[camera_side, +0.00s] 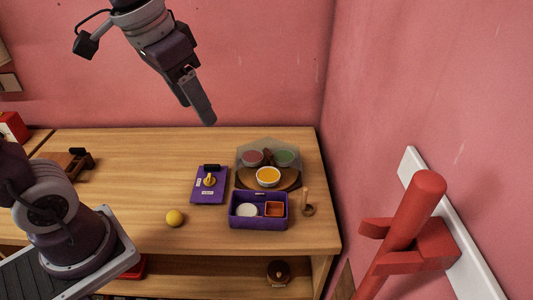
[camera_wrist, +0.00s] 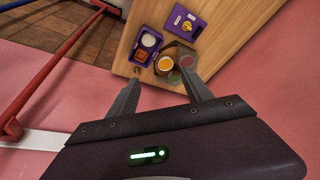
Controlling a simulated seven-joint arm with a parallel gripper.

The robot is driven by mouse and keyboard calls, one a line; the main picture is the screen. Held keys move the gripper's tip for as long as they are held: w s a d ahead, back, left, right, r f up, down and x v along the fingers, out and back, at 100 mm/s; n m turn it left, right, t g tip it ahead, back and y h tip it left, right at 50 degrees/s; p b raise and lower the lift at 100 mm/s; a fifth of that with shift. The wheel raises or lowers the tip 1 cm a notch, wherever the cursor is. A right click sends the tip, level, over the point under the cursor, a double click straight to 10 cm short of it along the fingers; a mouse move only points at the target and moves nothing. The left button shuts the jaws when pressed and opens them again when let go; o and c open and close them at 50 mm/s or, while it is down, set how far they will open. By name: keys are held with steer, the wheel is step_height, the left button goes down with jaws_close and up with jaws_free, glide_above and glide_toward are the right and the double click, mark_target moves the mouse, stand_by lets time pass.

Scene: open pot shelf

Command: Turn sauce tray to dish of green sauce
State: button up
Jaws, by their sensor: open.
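The sauce tray (camera_side: 288,184) is a round brown wooden turntable at the back right of the table, with a clear angular cover over its rear part. A dish of yellow-orange sauce (camera_side: 268,176) is at its front, outside the cover. A dish of red sauce (camera_side: 252,158) and the dish of green sauce (camera_side: 285,157) show dimly behind the cover.
A purple box (camera_side: 258,223) with a white dish and an orange square dish stands in front of the tray. A wooden-handled tool (camera_side: 307,205) is at its right. A purple board (camera_side: 208,198) and yellow ball (camera_side: 175,218) lie left. A red post rack (camera_side: 410,240) is at right.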

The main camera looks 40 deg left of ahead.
steer(key=w+a+f+g, duration=0.2)
steer(key=w+f, duration=0.3)
steer(key=w, duration=0.7)
steer(key=m+g, duration=0.2)
glide_above(267, 152)
step_height(267, 152, down, 12)
steer(key=shift+s+f, duration=0.1)
step_height(267, 152, down, 7)
steer(key=shift+f, duration=0.1)
jaws_close()
